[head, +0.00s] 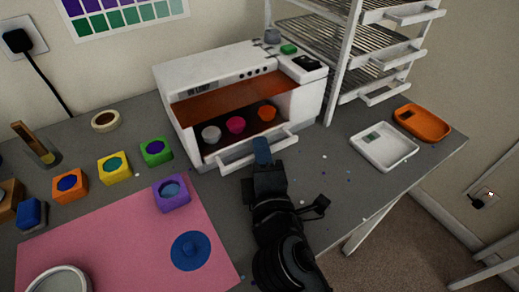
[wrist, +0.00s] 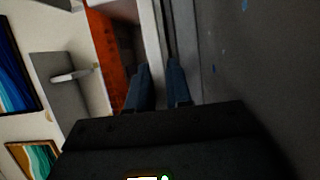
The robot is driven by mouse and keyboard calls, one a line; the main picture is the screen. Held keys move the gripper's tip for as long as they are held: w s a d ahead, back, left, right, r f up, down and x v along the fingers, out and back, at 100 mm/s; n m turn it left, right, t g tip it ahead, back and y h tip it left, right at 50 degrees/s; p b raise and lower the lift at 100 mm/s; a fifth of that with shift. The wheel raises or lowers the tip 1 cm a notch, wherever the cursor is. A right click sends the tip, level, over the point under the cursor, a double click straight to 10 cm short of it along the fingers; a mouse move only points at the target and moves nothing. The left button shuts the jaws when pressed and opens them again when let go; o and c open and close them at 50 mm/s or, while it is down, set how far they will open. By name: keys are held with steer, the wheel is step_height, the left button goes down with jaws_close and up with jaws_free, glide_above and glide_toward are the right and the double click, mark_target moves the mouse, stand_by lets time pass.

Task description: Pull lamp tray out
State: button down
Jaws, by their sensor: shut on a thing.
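The white curing lamp box (head: 178,82) stands at the back of the bench with an open, orange-lit front. Its lamp tray (head: 233,154) is low in the front, with a white bar-like handle along it. How far the tray is out is hard to tell. A grey-white cup (head: 211,134), a pink cup (head: 235,124) and an orange cup (head: 267,112) sit inside. My gripper (head: 262,150) is at the tray front, shut on the handle. In the wrist view the blue fingers (wrist: 159,88) lie either side of the white handle bar (wrist: 154,45).
Left of the box stand green (head: 156,152), yellow (head: 114,167), orange (head: 70,186) and purple (head: 171,194) moulds, the purple on a pink mat (head: 120,235). Right are a wire rack (head: 345,60), a white tray (head: 384,147) and an orange tray (head: 422,123). Bench between is mostly clear.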

steer(key=s+d, duration=0.2)
steer(key=s, duration=0.1)
steer(key=s+d, duration=0.2)
steer(key=s, duration=0.1)
steer(key=s+d, duration=0.2)
steer(key=s, duration=0.1)
steer(key=shift+s+d+f, duration=0.1)
steer(key=shift+s+d, duration=0.05)
steer(key=shift+s, duration=0.1)
steer(key=c, duration=1.1)
jaws_free()
steer(key=b+v, duration=0.2)
steer(key=v, duration=0.4)
steer(key=shift+s+f, duration=0.1)
steer(key=shift+s, duration=0.2)
steer(key=shift+s+d+b, duration=0.15)
steer(key=shift+s+b, duration=0.25)
steer(key=shift+s, duration=0.15)
